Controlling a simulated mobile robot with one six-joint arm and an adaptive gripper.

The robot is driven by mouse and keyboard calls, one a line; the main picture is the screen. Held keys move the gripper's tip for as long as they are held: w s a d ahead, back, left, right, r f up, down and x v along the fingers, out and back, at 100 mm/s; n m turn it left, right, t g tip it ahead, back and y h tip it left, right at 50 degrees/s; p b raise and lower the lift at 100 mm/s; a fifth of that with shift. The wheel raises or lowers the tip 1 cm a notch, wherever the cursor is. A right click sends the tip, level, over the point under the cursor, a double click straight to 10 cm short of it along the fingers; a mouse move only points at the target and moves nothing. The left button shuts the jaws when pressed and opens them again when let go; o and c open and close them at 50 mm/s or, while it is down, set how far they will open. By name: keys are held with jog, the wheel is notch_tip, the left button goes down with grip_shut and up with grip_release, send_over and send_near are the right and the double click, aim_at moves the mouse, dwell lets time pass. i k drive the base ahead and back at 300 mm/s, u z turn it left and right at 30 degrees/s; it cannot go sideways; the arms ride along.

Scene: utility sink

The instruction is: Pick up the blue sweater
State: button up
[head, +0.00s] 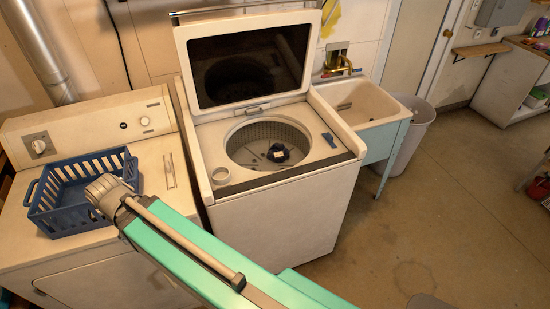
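No other blue garment shows clearly. My arm reaches in from the bottom of the head view, teal with a grey joint at its far end, in front of the washer and over the dryer's edge. My gripper cannot be made out.
The washer lid (250,68) stands open. A blue basket (80,195), seemingly empty, sits on the dryer (110,250) at left. A sink (360,102) and bin (410,135) stand right; floor there is clear.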

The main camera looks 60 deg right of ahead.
aim_at(277, 153)
jog(key=z, duration=1.8)
